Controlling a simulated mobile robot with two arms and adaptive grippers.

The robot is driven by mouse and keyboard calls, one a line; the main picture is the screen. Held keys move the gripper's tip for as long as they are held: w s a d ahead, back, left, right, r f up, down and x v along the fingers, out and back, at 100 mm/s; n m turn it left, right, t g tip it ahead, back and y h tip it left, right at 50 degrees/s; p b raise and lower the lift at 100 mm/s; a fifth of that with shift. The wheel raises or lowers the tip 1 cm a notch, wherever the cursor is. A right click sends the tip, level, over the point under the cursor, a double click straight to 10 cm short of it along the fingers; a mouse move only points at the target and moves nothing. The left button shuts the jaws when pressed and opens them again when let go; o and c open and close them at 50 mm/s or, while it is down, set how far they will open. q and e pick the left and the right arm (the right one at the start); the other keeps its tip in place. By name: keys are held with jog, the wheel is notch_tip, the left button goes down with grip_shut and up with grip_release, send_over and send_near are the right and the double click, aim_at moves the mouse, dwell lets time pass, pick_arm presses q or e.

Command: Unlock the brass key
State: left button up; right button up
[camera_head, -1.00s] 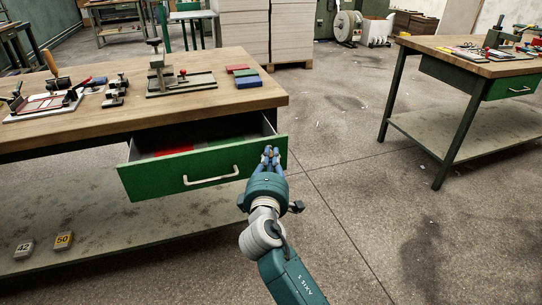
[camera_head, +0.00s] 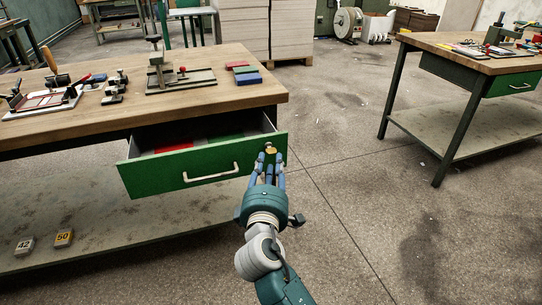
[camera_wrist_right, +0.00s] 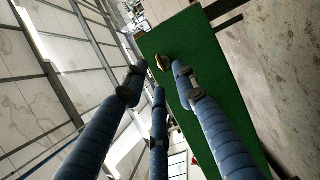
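The brass key (camera_head: 270,149) sits at the right end of the green drawer front, near its top edge. It also shows in the right wrist view as a small brass piece (camera_wrist_right: 162,62) on the green panel. The green drawer (camera_head: 150,180) is pulled partly out of the workbench, with red and green items inside. My right gripper (camera_head: 269,160) is just in front of the key, its blue fingers spread and pointing at it. It appears empty. Which way the key is turned is too small to tell. My left gripper is out of view.
The workbench (camera_head: 60,130) carries a clamp device, tools and coloured blocks. The drawer's white handle (camera_head: 210,175) is left of my gripper. Tags 42 and 50 are on the lower shelf. A second bench (camera_head: 440,50) stands right; the floor between is clear.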

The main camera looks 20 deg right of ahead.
jog(key=v, duration=0.7)
